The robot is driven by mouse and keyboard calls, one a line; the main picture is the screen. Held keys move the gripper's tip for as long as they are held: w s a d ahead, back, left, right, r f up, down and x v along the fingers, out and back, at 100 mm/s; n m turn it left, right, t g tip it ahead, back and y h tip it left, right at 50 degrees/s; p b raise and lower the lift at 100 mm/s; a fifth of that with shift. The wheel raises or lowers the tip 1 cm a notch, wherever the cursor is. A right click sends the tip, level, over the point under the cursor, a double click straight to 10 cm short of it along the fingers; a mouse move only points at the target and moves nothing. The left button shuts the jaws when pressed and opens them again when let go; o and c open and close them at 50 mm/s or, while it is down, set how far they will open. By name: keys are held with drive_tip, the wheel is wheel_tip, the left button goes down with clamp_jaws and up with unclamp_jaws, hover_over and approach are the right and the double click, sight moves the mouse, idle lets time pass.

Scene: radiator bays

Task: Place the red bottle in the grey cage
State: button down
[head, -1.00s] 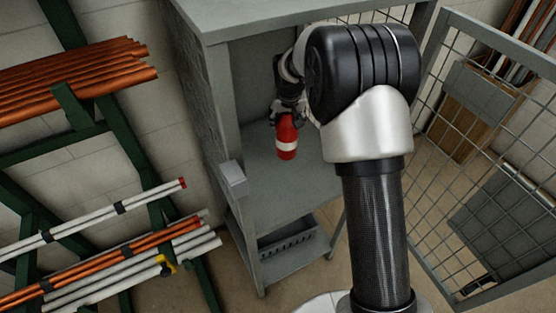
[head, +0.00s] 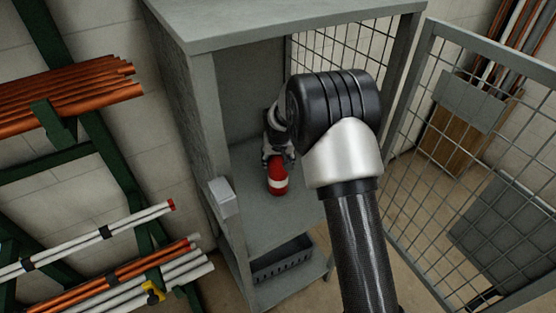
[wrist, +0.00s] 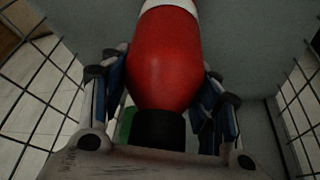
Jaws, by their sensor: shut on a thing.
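The red bottle (head: 278,171) with a white band is inside the grey cage (head: 214,100), over its shelf (head: 262,222). My gripper (head: 277,158) is shut on the bottle near its dark cap end. In the wrist view the red bottle (wrist: 165,60) fills the space between the fingers of my gripper (wrist: 163,95), with its black cap towards the palm. Whether the bottle's base touches the shelf I cannot tell. The cage's mesh door (head: 450,150) stands open at the right.
A dark bin (head: 283,262) sits below the shelf. A small grey box (head: 222,197) is fixed to the cage's left front post. Green racks with copper pipes (head: 70,90) and white pipes (head: 100,233) stand at the left. Bare shelf shows in front of the bottle.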

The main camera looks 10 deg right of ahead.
drive_tip(key=shift+f, duration=0.15)
drive_tip(key=c, duration=0.6)
unclamp_jaws()
drive_tip(key=shift+r, duration=0.3)
drive_tip(key=p+v, duration=0.3)
drive_tip(key=v, duration=0.8)
drive_tip(key=shift+s+r, duration=0.25)
